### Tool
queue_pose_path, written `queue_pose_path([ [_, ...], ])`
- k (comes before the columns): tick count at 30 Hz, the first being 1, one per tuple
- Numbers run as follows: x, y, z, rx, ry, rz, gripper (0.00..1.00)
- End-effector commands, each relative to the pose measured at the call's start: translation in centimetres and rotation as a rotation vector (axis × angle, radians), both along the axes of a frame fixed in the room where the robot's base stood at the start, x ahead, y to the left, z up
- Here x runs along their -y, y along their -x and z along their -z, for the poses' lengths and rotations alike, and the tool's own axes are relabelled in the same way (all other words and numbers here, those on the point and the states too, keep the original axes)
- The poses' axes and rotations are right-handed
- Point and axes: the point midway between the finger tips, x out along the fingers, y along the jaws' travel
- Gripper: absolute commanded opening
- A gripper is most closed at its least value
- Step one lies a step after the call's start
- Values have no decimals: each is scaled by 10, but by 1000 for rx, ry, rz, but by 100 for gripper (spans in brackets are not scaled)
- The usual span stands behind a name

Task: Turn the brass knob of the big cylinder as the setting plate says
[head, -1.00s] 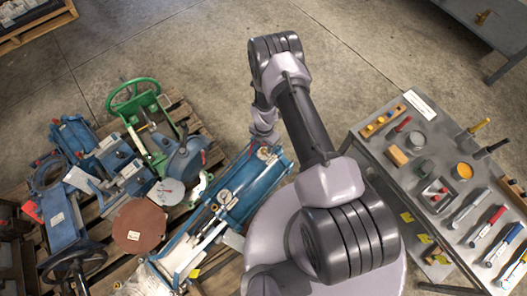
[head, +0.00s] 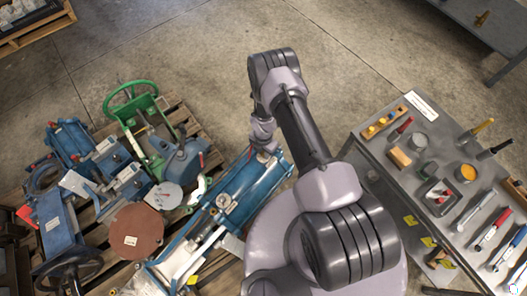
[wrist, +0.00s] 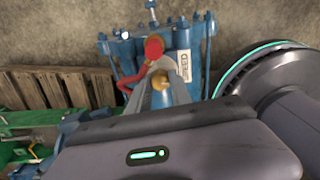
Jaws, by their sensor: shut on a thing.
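The big blue cylinder (head: 232,195) lies slantwise on the pallet in the head view. Its far end, blue with bolts (wrist: 128,52), fills the middle of the wrist view. A white plate reading "SPEED" (wrist: 184,66) is fixed on it, right of the knob. The brass knob (wrist: 160,82) shows between the fingers of my gripper (wrist: 157,72), which is shut on it. A red part (wrist: 153,46) stands just beyond the knob, with a red line running down to the left. In the head view my arm covers the knob. I cannot read the knob's angle.
Other blue machines, a green handwheel (head: 131,103) and a brown round plate (head: 137,230) crowd the wooden pallet (head: 205,128) on the left. A grey table (head: 378,170) with tools and tins stands on the right. The concrete floor beyond the arm is clear.

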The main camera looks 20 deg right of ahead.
Motion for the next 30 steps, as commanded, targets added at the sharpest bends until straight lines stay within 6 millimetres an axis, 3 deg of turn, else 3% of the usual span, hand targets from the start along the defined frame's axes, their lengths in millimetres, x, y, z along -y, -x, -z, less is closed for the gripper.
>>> queue_pose_path([
  [11,0,0,0,8,-4,117,0],
  [30,1,1,-4,43,-26,704,0],
])
